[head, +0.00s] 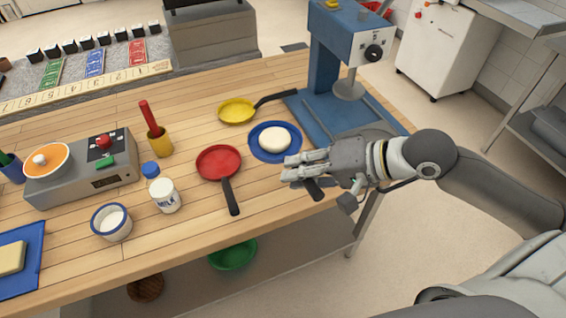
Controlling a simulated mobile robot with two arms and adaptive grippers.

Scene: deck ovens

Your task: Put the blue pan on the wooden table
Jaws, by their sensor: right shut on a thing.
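The blue pan (257,147) is near the right part of the wooden table (195,235), with a round white piece of dough (274,139) in it. My right gripper (292,172) comes in from the right, over the table's front edge, and is shut on the pan's dark handle. The handle's end shows just below the fingers, and the fingers hide the rest of it. The pan looks level; I cannot tell whether its base touches the table or hangs a little above it. My left gripper is not in view.
A red pan (219,162) lies close on the left, a yellow pan (237,111) behind. A blue press (345,45) stands at the back right. A green bowl (233,256) is below.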

